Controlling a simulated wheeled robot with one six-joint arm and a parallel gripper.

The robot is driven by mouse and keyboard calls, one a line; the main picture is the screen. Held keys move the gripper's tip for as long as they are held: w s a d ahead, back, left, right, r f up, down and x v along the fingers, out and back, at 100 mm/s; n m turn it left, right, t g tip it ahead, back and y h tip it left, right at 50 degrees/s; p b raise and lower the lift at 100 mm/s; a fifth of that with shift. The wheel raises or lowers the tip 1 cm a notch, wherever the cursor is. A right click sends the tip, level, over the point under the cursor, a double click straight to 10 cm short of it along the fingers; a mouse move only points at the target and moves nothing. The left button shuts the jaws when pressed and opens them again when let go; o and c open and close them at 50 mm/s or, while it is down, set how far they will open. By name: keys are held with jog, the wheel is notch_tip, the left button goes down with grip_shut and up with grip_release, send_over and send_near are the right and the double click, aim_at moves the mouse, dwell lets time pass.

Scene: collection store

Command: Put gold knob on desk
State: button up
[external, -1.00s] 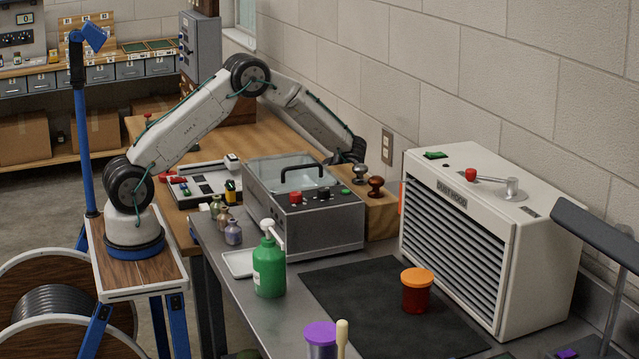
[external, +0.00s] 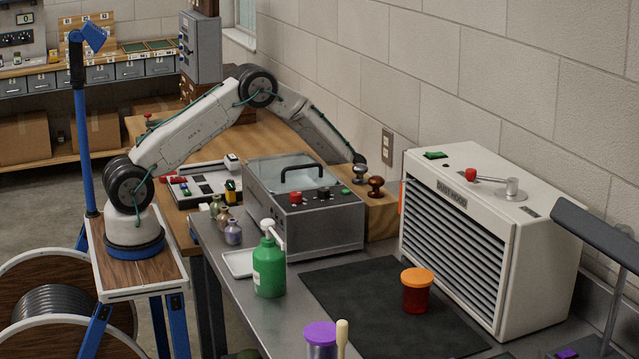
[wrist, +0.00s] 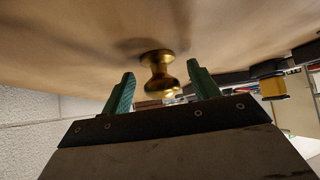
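In the wrist view a shiny gold knob (wrist: 158,84) stands out from a pale wooden surface (wrist: 75,40) that fills the top of the picture. My gripper (wrist: 161,76) has its two green fingers apart on either side of the knob, with a visible gap to each. A wooden table (external: 272,133), perhaps the desk, lies behind that box.
The grey box (external: 320,232) stands beside a wooden block (external: 381,217) bearing a silver knob (external: 360,172) and a brown knob (external: 376,186). A white louvred unit (external: 480,235) is to the right. A yellow knob-like piece (wrist: 273,89) shows at right in the wrist view.

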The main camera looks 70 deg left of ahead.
jog(key=shift+r, duration=0.1)
jog(key=v, duration=0.3)
jog(key=shift+d+r, duration=0.15)
jog(key=shift+r, duration=0.05)
notch_tip(320, 180, up, 7)
jog(key=s+d+r+m+t+h, duration=0.15)
jog(key=s+d+r+m, duration=0.3)
jog(key=s+r, duration=0.55)
jog(key=s+d+r+m+h, duration=0.25)
jog(key=s+r+m, duration=0.25)
jog(key=s+r, duration=0.45)
jog(key=s+d+m+t+h, duration=0.1)
jog(key=s+d+m, duration=0.2)
jog(key=s, duration=0.6)
jog(key=s+d+m+h, duration=0.2)
jog(key=s+d+m, duration=0.2)
jog(key=s, duration=0.4)
jog(key=s+d+r+m+t+h, duration=0.1)
jog(key=s+d+m, duration=0.2)
jog(key=s, duration=0.6)
jog(key=shift+s+d+m+t+h, duration=0.3)
jog(key=shift+m+t, duration=0.05)
jog(key=shift+m, duration=0.7)
